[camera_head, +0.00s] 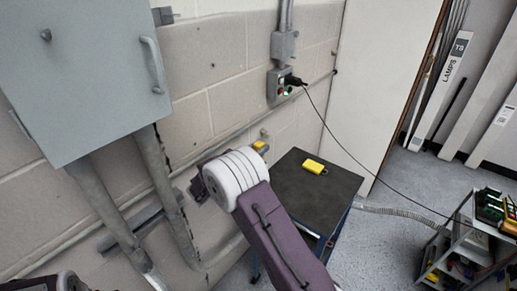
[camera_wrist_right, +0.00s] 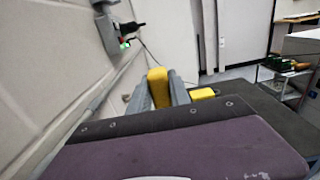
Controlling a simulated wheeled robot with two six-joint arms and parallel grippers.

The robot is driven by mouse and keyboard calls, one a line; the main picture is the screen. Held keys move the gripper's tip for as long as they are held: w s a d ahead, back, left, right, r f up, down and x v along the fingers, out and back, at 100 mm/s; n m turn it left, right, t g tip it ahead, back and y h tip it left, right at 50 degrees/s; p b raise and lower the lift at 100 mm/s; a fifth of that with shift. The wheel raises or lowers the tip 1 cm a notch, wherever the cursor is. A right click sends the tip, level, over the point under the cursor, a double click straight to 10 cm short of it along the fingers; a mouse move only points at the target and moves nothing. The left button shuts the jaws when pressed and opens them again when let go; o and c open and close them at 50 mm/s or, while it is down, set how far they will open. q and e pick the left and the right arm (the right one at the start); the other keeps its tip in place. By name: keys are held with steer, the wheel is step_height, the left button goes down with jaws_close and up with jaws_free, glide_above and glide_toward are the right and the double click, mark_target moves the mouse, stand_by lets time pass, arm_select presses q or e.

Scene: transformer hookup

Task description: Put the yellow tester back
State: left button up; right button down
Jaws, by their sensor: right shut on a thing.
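My right gripper (camera_head: 257,149) is in front of the block wall, mostly hidden behind its own arm. In the right wrist view its grey fingers are shut on an upright yellow block, which I take for the yellow tester (camera_wrist_right: 158,86). Only a small part of this tester (camera_head: 259,144) shows in the head view. It is held apart from the small dark-topped table (camera_head: 300,190). A second yellow item (camera_head: 314,166) lies flat on that table, and it also shows in the right wrist view (camera_wrist_right: 202,94). My left gripper is not in view.
A wall outlet (camera_head: 279,83) holds a black plug (camera_head: 293,81) and shows a green light. Its black cable runs right to a cart (camera_head: 455,235) loaded with gear. A grey cabinet (camera_head: 85,75) and conduits are at left. The table top is mostly clear.

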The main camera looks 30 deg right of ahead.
steer(key=shift+f+b, duration=0.45)
steer(key=shift+f, duration=0.15)
steer(key=c, duration=1.1)
jaws_free()
steer(key=v, duration=0.9)
